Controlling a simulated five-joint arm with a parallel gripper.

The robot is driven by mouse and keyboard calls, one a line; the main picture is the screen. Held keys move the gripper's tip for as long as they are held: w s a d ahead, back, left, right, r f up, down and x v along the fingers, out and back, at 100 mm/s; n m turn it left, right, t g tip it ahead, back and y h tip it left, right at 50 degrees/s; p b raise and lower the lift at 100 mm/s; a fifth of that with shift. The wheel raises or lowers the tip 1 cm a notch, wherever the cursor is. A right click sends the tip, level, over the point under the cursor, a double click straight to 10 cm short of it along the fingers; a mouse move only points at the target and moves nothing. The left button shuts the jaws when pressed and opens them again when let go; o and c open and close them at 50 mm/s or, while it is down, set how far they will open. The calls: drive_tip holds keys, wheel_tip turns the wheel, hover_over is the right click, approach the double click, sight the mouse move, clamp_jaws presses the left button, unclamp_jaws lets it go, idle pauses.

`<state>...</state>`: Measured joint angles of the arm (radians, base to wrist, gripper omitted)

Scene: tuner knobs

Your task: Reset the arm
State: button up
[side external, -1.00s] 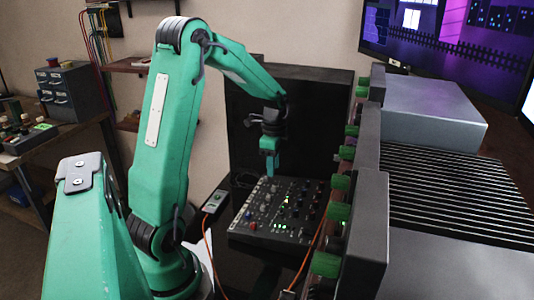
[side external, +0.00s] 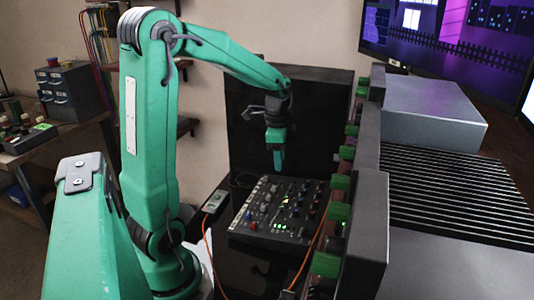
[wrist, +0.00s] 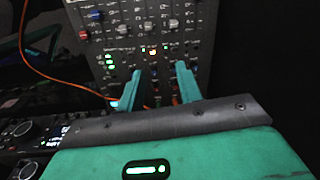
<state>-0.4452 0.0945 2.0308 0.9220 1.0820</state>
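My teal arm is bent over the desk, and my gripper (side external: 278,168) hangs pointing down above the back part of a dark knob panel (side external: 262,232). The gripper is clear of the panel. In the wrist view my gripper (wrist: 160,84) shows two teal fingers set apart, with nothing held between them. The knob panel also shows in the wrist view (wrist: 195,50), with grey, red and blue knobs and lit green buttons. Its near lower part is partly hidden by the fingers and gripper body.
A grey rack unit (side external: 362,225) with green blocks along its side stands right of the panel. A small box (side external: 215,201) with an orange cable (side external: 208,250) lies left of the panel. A tall dark board (side external: 320,115) stands behind. The air above the panel is free.

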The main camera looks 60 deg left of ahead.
drive_tip(key=s+d+r+n+t, duration=0.2)
drive_tip(key=s+d+r+n, duration=0.1)
drive_tip(key=s+d, duration=0.3)
drive_tip(key=s+d+r+n+t, duration=0.2)
drive_tip(key=s+d+r+n, duration=0.2)
drive_tip(key=d, duration=0.6)
drive_tip(key=shift+s+d+r+t, duration=0.3)
drive_tip(key=shift+s+r+t, duration=0.1)
drive_tip(key=shift+s, duration=0.75)
